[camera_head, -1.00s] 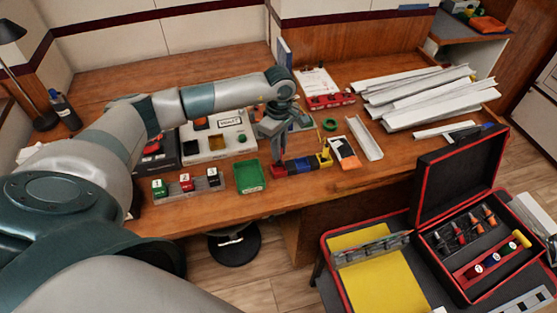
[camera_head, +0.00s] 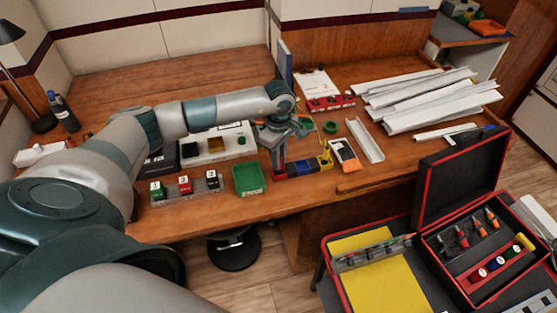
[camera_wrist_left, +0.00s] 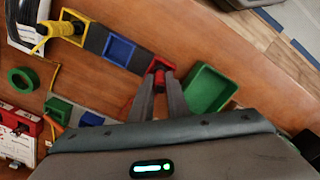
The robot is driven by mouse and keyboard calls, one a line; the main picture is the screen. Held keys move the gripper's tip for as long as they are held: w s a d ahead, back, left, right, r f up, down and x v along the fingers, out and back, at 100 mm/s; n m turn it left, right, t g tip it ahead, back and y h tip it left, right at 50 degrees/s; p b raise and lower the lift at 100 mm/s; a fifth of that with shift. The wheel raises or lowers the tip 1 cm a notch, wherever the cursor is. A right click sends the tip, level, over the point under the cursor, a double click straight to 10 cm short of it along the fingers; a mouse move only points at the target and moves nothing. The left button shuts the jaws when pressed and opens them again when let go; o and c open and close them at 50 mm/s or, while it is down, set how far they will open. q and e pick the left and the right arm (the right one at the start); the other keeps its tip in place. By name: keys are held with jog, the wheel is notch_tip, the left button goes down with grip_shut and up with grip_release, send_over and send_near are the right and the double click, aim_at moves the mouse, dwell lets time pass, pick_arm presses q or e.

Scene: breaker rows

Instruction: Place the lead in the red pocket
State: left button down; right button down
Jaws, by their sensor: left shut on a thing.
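A pocket strip stands near the desk's front edge, with a red pocket (camera_head: 279,174), a blue pocket (camera_head: 305,167) and a yellow pocket (camera_head: 325,161). My left gripper (camera_head: 278,166) points down at the strip's red end. In the left wrist view its fingers (camera_wrist_left: 159,84) are shut on the lead, mostly hidden between them, at the red pocket (camera_wrist_left: 160,64). I cannot tell how deep the lead sits in the pocket. A yellow-and-black plug with a yellow cable (camera_wrist_left: 62,28) stands in the yellow pocket. My right gripper is not in view.
A green tray (camera_head: 249,180) stands just left of the strip. Several numbered blocks (camera_head: 186,184) stand in a rack further left. A phone-like meter (camera_head: 344,154) and white channels (camera_head: 430,98) lie to the right. An open black case (camera_head: 470,220) is at the front right.

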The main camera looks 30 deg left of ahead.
pick_arm(q)
jog(key=shift+f, duration=0.1)
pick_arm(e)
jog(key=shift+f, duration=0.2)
pick_arm(q)
jog(key=c, duration=1.7)
grip_release()
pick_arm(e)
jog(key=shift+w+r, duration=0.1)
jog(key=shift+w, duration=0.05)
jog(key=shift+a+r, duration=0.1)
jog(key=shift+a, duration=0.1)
